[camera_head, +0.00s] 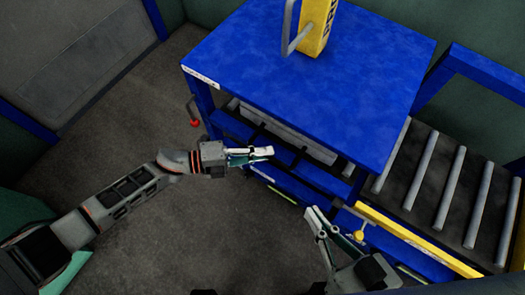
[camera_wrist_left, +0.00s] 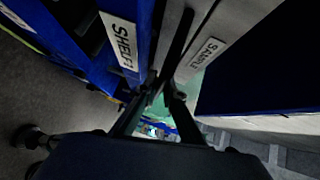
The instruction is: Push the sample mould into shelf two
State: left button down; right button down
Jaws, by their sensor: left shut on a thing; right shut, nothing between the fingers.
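The sample mould (camera_head: 290,130) is a long grey block lying in an upper bay of the blue shelf unit, under its top. In the left wrist view its grey face (camera_wrist_left: 178,25) carries a "SAMPLE" label (camera_wrist_left: 201,60). My left gripper (camera_head: 268,151) is at the front of the unit, with its fingers (camera_wrist_left: 160,92) shut on what looks like a dark bar on the mould's front. The exact contact is hard to make out. A "SHELF" label (camera_wrist_left: 119,38) shows beside the mould; its number is unclear. My right gripper (camera_head: 318,212) is shut and empty, right of the left one.
The blue table top (camera_head: 300,80) covers the shelf and bears a yellow post with a grey handle (camera_head: 317,28). A roller conveyor (camera_head: 435,185) with a yellow rail (camera_head: 415,240) lies at the right. A red-ended lever (camera_head: 195,122) sticks out at the left. The floor in front is clear.

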pick_arm(q)
jog(key=shift+w, duration=0.15)
jog(key=c, duration=2.4)
grip_release()
jog(key=a, duration=0.4)
jog(key=s+a+r, duration=0.1)
jog(key=a, duration=0.3)
jog(key=s+a, duration=0.1)
jog(key=a, duration=0.2)
jog(key=shift+a+r, duration=0.35)
jog(key=shift+a, duration=0.05)
jog(key=shift+w+r, duration=0.1)
